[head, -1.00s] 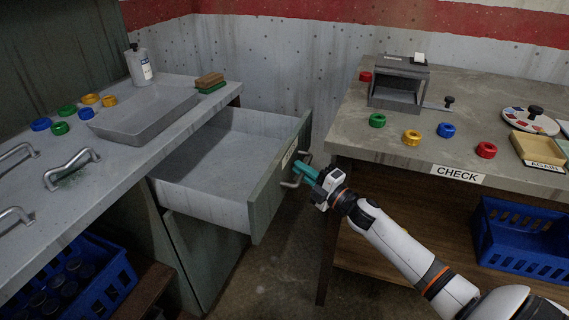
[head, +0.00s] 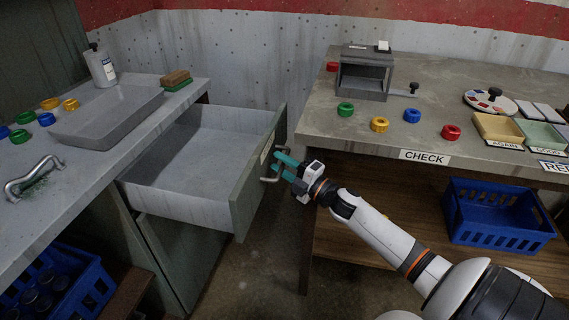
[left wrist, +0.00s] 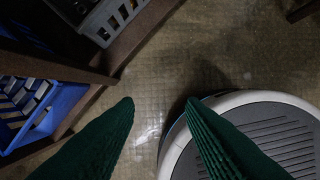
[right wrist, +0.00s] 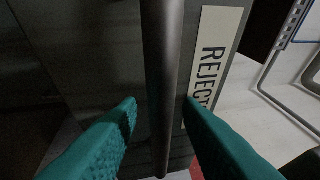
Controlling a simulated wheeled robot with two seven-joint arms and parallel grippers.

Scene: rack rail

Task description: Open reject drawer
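The reject drawer (head: 238,190) is pulled well out of the left bench, and its empty tray shows. Its label, reading "REJECT" (right wrist: 210,60), shows in the right wrist view. The drawer's bar handle (head: 268,179) is on the front panel. My right gripper (head: 283,166) is at this handle. In the right wrist view the handle (right wrist: 163,70) runs between the open fingers (right wrist: 161,103), with gaps on both sides. My left gripper (left wrist: 160,100) is open and empty above the floor; it is out of the head view.
The left bench holds a grey tray (head: 70,133), a bottle (head: 101,66), a brush (head: 175,79) and coloured rings. The check bench (head: 310,123) stands close right of the drawer front. A blue crate (head: 495,237) sits on its shelf. A narrow floor gap separates the benches.

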